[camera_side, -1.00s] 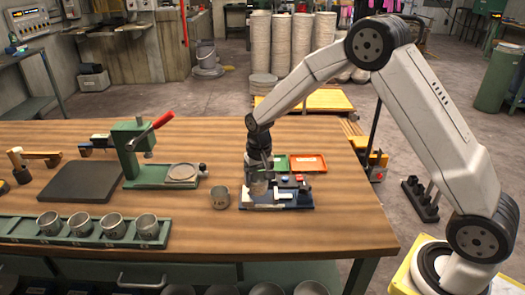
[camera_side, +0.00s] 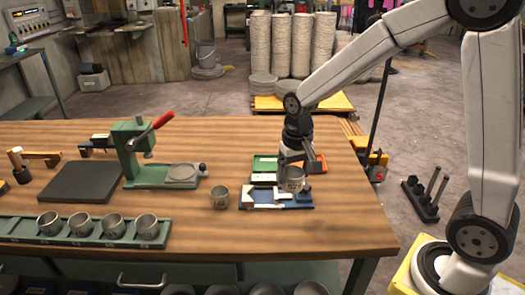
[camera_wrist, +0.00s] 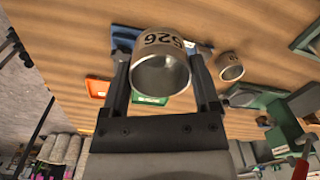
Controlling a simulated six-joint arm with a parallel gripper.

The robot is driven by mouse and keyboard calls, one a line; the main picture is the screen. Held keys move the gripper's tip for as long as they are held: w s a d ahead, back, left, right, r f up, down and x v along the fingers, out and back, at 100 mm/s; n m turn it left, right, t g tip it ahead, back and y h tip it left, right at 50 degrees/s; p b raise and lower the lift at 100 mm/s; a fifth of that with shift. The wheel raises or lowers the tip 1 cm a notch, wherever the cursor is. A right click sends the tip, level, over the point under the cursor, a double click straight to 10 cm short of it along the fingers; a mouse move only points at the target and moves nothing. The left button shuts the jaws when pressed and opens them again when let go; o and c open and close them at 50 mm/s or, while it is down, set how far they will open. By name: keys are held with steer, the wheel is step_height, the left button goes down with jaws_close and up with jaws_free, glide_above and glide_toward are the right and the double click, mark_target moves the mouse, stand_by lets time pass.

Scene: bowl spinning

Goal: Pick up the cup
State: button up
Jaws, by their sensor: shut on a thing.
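A metal cup (camera_side: 294,180) with dark markings is held between the fingers of my gripper (camera_side: 293,172), above the blue fixture (camera_side: 285,203) on the wooden bench. In the wrist view the cup (camera_wrist: 163,68) shows its open mouth and the number 526, upside down in the picture, with a finger on each side. My gripper (camera_wrist: 163,85) is shut on it. A second metal cup (camera_side: 220,197) stands alone on the bench to the left of the fixture; it also shows in the wrist view (camera_wrist: 230,67).
A green rack (camera_side: 60,240) with several cups runs along the front left edge. A green press (camera_side: 150,165) with a red handle and a dark slab (camera_side: 82,181) stand left. Green (camera_side: 264,164) and orange (camera_side: 320,164) trays lie behind the fixture. The front right bench is clear.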

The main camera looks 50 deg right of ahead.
steer(key=shift+s+r, duration=0.25)
steer(key=shift+s, duration=0.25)
steer(key=shift+s+r, duration=0.2)
steer(key=shift+s, duration=0.25)
steer(key=w+d+f+m, duration=0.2)
steer(key=w+d, duration=0.5)
steer(key=d, duration=0.5)
steer(key=w+d+f+m, duration=0.3)
steer(key=w+d, duration=0.4)
steer(key=d, duration=0.5)
steer(key=shift+d+f+m, duration=0.35)
steer(key=shift+m, duration=0.15)
steer(key=shift+f, duration=0.15)
steer(key=shift+f, duration=3.3)
steer(key=shift+f, duration=0.3)
